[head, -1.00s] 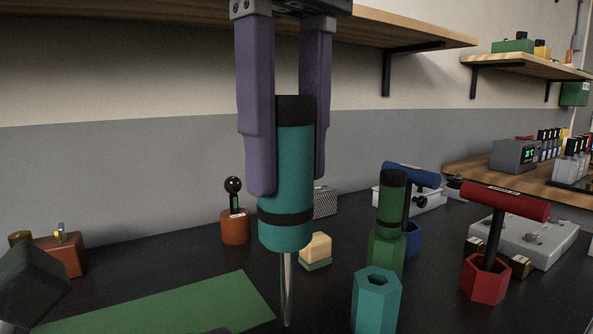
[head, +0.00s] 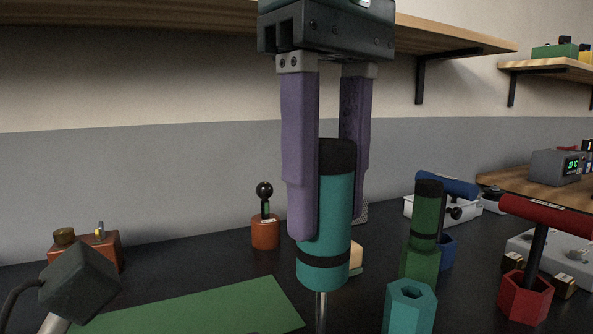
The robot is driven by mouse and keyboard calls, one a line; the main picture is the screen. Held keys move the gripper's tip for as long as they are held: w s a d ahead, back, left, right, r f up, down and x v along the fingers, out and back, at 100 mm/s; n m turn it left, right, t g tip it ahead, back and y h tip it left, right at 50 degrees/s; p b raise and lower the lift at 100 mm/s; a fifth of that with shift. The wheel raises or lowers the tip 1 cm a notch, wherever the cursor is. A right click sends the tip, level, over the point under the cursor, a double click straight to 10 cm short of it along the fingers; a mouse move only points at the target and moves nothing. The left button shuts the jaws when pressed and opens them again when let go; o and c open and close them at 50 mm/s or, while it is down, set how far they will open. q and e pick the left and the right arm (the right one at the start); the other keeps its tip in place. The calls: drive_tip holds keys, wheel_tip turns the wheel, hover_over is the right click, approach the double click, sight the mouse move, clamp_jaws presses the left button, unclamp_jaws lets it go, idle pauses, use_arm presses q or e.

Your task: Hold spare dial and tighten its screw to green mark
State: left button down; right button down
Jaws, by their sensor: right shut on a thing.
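A screwdriver with a teal handle (head: 325,220), black cap and black band is held upright in the head view. My right gripper (head: 327,230), with two purple fingers, comes down from above and is shut on this handle. The metal shank (head: 320,312) points straight down, and its tip is cut off by the bottom edge of the picture. I cannot make out the spare dial, its screw or the green mark. My left gripper is not in view.
A teal hexagonal holder (head: 410,306) stands to the right of the shank. A green-handled tool (head: 425,215) and a red T-handle tool (head: 540,219) stand in holders beyond. A wooden shelf (head: 180,18) hangs above.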

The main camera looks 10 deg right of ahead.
drive_tip(key=n, duration=0.3)
drive_tip(key=shift+n, duration=0.4)
drive_tip(key=n, duration=0.5)
drive_tip(key=shift+w, duration=0.1)
drive_tip(key=n, duration=0.9)
drive_tip(key=shift+w, duration=0.1)
drive_tip(key=shift+f, duration=1.05)
